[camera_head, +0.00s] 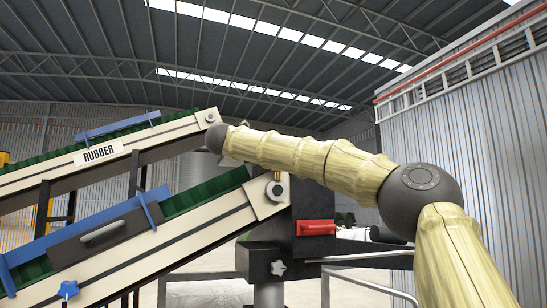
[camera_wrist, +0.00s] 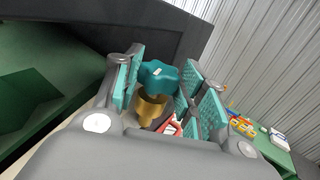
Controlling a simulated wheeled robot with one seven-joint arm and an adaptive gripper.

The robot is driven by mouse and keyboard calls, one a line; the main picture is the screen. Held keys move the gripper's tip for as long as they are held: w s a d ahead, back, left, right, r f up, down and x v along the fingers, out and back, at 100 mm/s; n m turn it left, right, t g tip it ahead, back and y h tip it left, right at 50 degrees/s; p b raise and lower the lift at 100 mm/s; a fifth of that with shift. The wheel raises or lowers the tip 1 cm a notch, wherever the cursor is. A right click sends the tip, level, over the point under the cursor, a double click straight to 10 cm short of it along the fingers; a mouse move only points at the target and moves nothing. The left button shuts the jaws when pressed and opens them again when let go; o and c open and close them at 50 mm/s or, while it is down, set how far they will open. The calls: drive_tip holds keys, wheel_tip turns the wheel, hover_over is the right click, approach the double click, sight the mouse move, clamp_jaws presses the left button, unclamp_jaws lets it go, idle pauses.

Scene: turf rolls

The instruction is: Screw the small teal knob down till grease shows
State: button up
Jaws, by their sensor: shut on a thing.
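The small teal knob (camera_wrist: 159,76), lobed with a white mark on top, sits over a brass cup (camera_wrist: 151,107) in the wrist view. My gripper (camera_wrist: 164,68) is shut on the knob, its teal-padded fingers on either side. I see no grease around the knob or on the visible part of the cup.
A lower conveyor (camera_head: 190,234) with a brass fitting (camera_head: 275,190) at its end stands in front. A red handle (camera_head: 317,228) is on a dark box beside it. In the wrist view, a green table (camera_wrist: 270,150) with small items lies right.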

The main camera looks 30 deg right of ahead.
drive_tip(key=shift+r, duration=0.15)
idle(0.3)
drive_tip(key=o, duration=1)
drive_tip(key=shift+a, duration=0.2)
drive_tip(key=v, duration=0.7)
drive_tip(key=shift+s+a, duration=0.15)
drive_tip(key=shift+a, duration=0.15)
